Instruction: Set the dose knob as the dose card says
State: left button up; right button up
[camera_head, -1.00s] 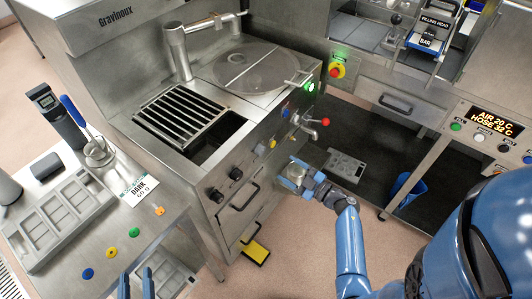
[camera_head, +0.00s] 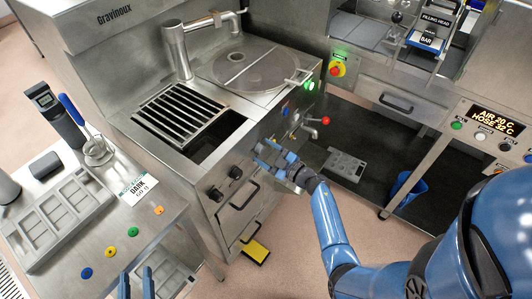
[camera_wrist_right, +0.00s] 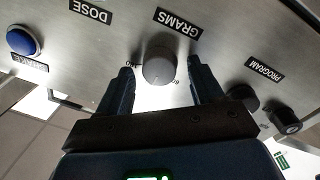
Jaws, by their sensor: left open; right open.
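The dose card (camera_head: 138,189) lies on the left bench at its right edge; it seems to read DARK above a small gram figure too blurred to be sure of. In the right wrist view a round grey knob (camera_wrist_right: 158,66) sits by an upside-down GRAMS label (camera_wrist_right: 178,22), with a DOSE label (camera_wrist_right: 91,11) to its left. My right gripper (camera_wrist_right: 161,72) is open, its fingers on either side of this knob, with gaps visible. In the head view my right gripper (camera_head: 268,151) is at the machine's front panel and hides the knob. My left gripper (camera_head: 136,281) is open and empty at the bottom edge.
A blue button (camera_wrist_right: 24,41) is left of the knob and a PROGRAM label (camera_wrist_right: 264,69) with dark knobs is right of it. In the head view a red-tipped lever (camera_head: 325,120) sticks out right of my right gripper. The left bench holds a mould tray (camera_head: 52,222).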

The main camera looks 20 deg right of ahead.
jog(key=shift+c, duration=0.4)
jog(key=c, duration=1)
jog(key=n, duration=0.3)
jog(key=shift+f+b, duration=0.15)
jog(key=shift+b, duration=0.25)
jog(key=n+b, duration=0.1)
jog(key=n, duration=0.2)
jog(key=shift+f+n+y, duration=0.1)
jog(key=shift+n+y, duration=0.2)
jog(key=n+b, duration=0.3)
jog(key=n, duration=0.2)
jog(key=shift+n, duration=0.4)
